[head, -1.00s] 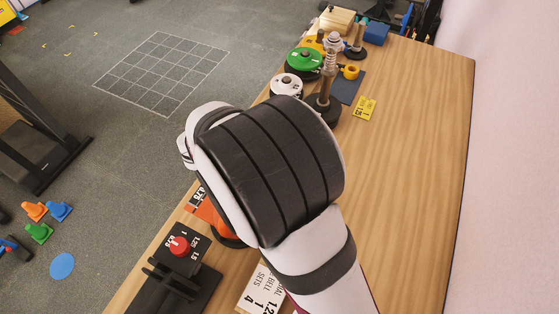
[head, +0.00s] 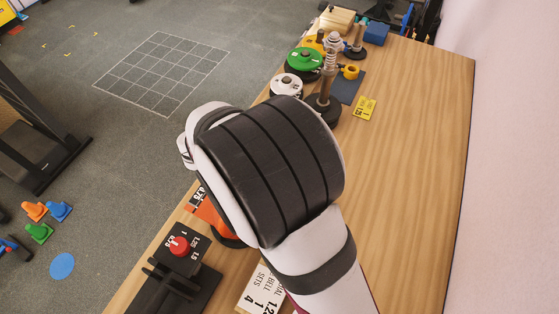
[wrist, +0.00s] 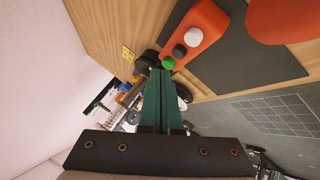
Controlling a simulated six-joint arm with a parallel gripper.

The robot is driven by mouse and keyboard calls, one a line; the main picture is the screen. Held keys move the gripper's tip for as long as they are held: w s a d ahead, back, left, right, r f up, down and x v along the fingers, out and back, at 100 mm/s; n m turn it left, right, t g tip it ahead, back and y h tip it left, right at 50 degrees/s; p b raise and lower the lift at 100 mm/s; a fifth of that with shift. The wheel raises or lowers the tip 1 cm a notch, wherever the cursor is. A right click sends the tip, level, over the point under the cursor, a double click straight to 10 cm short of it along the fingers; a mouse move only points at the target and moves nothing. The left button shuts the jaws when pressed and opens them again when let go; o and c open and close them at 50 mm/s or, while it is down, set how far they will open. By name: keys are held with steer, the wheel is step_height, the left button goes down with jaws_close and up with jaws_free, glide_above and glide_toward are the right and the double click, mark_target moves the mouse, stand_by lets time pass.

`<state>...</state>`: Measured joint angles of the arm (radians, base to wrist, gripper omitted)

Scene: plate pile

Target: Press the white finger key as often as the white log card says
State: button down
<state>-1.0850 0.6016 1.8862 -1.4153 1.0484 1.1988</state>
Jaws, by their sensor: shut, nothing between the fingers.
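In the wrist view an orange key unit (wrist: 208,22) lies on a dark mat and bears a white key (wrist: 193,37), a black key (wrist: 179,51) and a green key (wrist: 168,63). My gripper (wrist: 161,72) is shut and empty, its green fingers together. Its tips appear beside the green key, with the white key farther up in the picture; I cannot tell their height above the unit. In the head view my arm hides the gripper and the keys. A whitish card (head: 262,291) with print including "SETS", "1" and "4" lies partly behind my arm.
A black device with a red knob (head: 179,246) stands at the table's left edge. Weight plates, including a green one (head: 305,59), and a spring post (head: 328,75) stand at the far end beside a yellow card (head: 365,108). The table's right side (head: 420,150) is clear.

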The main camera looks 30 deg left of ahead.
stand_by(0.5)
step_height(320, 180, up, 4)
steer(key=shift+f, duration=0.1)
steer(key=shift+f, duration=4.4)
steer(key=shift+f, duration=0.4)
steer(key=shift+f, duration=0.7)
